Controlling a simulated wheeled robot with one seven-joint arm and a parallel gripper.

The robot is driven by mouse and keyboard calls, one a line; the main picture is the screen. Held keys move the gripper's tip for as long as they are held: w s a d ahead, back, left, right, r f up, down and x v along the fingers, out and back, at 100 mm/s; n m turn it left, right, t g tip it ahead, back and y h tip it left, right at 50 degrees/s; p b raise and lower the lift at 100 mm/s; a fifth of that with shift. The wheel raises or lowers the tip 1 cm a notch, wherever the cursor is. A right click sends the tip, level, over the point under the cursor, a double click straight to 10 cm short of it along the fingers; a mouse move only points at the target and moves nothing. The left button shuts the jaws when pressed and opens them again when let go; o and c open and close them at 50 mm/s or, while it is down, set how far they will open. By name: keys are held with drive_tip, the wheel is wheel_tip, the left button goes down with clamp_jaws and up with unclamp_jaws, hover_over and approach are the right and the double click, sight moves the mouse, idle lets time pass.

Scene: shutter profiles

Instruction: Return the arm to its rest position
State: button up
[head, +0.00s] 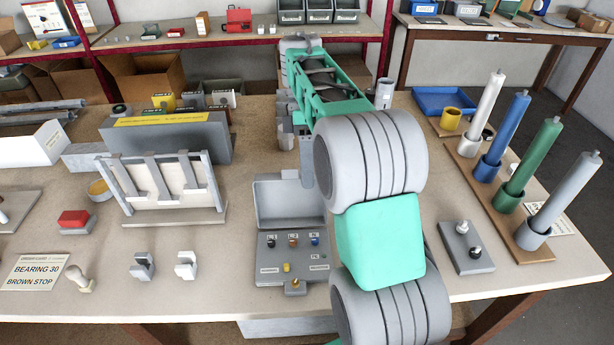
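My green and grey arm rises from the bottom of the head view and reaches forward over the table (240,215). Its far joint is at the top centre. My gripper (297,150) seems to hang down below that joint, behind the grey box with the raised lid (290,203). My own forearm covers much of the gripper. I cannot make out both fingertips, the gap between them, or whether anything is held.
Left of the arm stand a slatted frame (160,185) and a grey block with a yellow label (165,138). At right, several coloured posts stand on a wooden base (470,170), with a blue tray (443,101) behind. The front left table has small parts and bare patches.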

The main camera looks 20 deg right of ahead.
drive_tip(key=shift+s+r, duration=0.1)
idle(0.3)
drive_tip(key=s+a+f+m+t+h, duration=0.2)
drive_tip(key=s+a+f+m+t, duration=0.3)
drive_tip(key=m, duration=0.9)
drive_tip(key=s+f+t, duration=0.3)
drive_tip(key=s+t, duration=0.1)
drive_tip(key=t, duration=0.1)
drive_tip(key=shift+s+f, duration=0.25)
drive_tip(key=shift+f, duration=0.15)
